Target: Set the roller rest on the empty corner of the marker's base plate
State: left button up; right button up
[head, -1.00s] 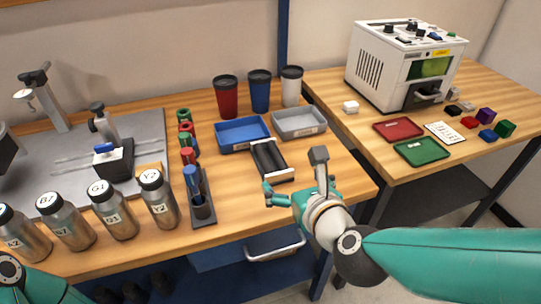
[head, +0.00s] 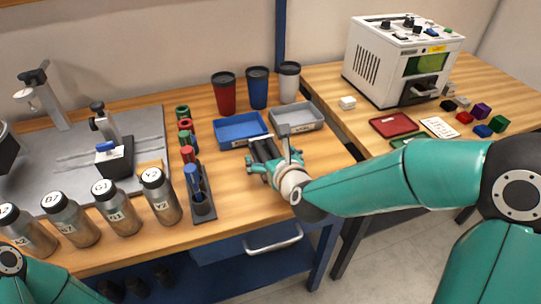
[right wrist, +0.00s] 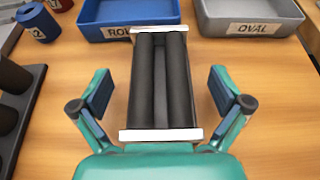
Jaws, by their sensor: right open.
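The roller rest (head: 262,149), two dark parallel rollers between white end plates, lies on the wooden table in front of the blue and grey trays. My right gripper (head: 272,163) is open at its near end. In the right wrist view the roller rest (right wrist: 160,85) lies between the two spread fingers of the gripper (right wrist: 160,92), with a gap on each side. The marker's grey base plate (head: 62,157) is at the left. An orange-tan patch (head: 150,167) shows at its front right corner, partly hidden by a bottle. My left gripper is out of view.
Several labelled steel bottles (head: 118,213) stand along the plate's front edge. A dark holder with a blue-topped item (head: 202,205) and a row of coloured rings (head: 186,135) stand between plate and roller rest. Blue (head: 238,130) and grey (head: 297,118) trays lie behind, with tumblers (head: 257,88).

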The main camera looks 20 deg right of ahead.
jog(key=shift+w+f, duration=0.3)
jog(key=shift+w, duration=0.25)
jog(key=c, duration=1.5)
jog(key=shift+r, duration=0.15)
jog(key=c, duration=0.3)
